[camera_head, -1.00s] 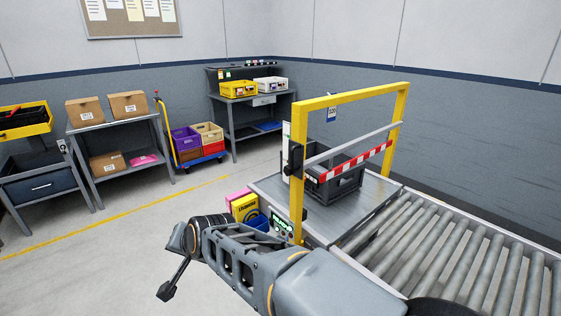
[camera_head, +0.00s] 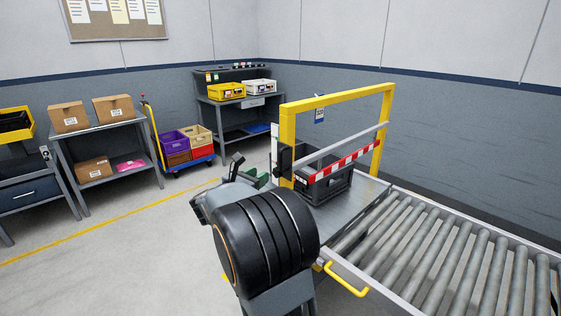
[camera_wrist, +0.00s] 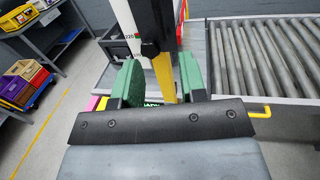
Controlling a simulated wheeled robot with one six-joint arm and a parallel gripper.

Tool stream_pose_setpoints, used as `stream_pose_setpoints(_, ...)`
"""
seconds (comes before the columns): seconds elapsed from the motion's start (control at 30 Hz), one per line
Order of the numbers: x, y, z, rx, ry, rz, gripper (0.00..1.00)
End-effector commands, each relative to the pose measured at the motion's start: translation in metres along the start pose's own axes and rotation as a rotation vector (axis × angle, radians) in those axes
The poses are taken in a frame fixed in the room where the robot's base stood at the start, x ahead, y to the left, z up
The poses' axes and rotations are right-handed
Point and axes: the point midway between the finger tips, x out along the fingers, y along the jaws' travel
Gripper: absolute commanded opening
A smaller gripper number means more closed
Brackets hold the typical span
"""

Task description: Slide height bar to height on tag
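The height bar (camera_head: 345,160), striped red and white with a grey rail above it, spans a yellow gate frame (camera_head: 333,98). A black slider block (camera_head: 285,158) sits at its left end on the left post, beside a white scale strip (camera_head: 274,146). In the wrist view, the dark block (camera_wrist: 150,48) and the scale (camera_wrist: 127,22) show just beyond the fingers. A small blue and white tag (camera_head: 319,115) hangs from the top beam; its writing is unreadable. My gripper (camera_wrist: 160,75) has green pads spread apart, facing the yellow post, with nothing held. It also shows in the head view (camera_head: 248,172).
A dark grey crate (camera_head: 328,185) stands under the gate on a metal plate. A roller conveyor (camera_head: 440,240) with a yellow handle (camera_head: 346,280) runs right. Shelves and a cart (camera_head: 190,160) stand at the back left. The floor (camera_head: 110,255) at left is clear.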

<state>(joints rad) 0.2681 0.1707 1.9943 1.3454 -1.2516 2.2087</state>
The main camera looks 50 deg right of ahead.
Motion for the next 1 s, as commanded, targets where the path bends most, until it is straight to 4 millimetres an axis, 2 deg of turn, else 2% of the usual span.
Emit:
stream_pose_setpoints(0.3,0.062,0.0,0.003,-0.003,0.001,-0.001,0.39)
stream_pose_setpoints(0.5,0.094,0.0,0.003,-0.004,0.0,0.001,0.39)
stream_pose_setpoints(0.73,0.114,0.001,0.001,-0.004,0.0,0.003,0.39)
stream_pose_setpoints(1.0,0.119,0.001,0.001,-0.003,0.0,0.005,0.39)
